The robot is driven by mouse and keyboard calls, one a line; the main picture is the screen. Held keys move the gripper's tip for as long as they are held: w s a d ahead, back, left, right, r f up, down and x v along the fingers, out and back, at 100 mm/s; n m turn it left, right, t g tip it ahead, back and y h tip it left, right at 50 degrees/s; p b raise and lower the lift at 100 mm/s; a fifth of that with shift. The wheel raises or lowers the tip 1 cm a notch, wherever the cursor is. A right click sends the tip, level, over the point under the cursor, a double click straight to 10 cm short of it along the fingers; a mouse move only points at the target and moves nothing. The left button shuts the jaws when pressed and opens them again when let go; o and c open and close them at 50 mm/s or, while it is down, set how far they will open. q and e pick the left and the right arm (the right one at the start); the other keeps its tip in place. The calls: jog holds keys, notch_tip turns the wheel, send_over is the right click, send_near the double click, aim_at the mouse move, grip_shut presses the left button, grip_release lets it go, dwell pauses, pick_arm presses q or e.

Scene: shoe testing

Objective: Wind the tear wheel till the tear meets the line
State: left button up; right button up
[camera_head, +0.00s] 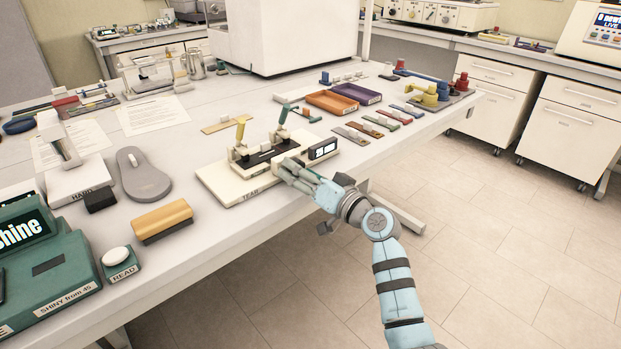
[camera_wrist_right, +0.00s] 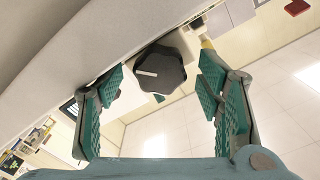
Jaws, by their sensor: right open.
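The tear tester (camera_head: 222,184), a cream base marked TEAR, stands near the table's front edge. My right gripper (camera_head: 288,168) is at the tester's front side. In the right wrist view, the tear wheel (camera_wrist_right: 168,72) is a dark lobed knob with a white mark. The open fingers of my right gripper (camera_wrist_right: 163,74) stand on either side of it, with gaps showing. The wheel is hidden in the head view. I cannot make out the tear or the line.
A yellow-brown block (camera_head: 162,220) and a grey shoe sole (camera_head: 143,175) lie left of the tester. Sample strips (camera_head: 350,133) and two trays (camera_head: 330,101) lie behind it to the right. The floor in front of the table is clear.

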jog(key=v, duration=1.1)
jog(key=shift+s+d, duration=0.15)
jog(key=shift+s, duration=0.05)
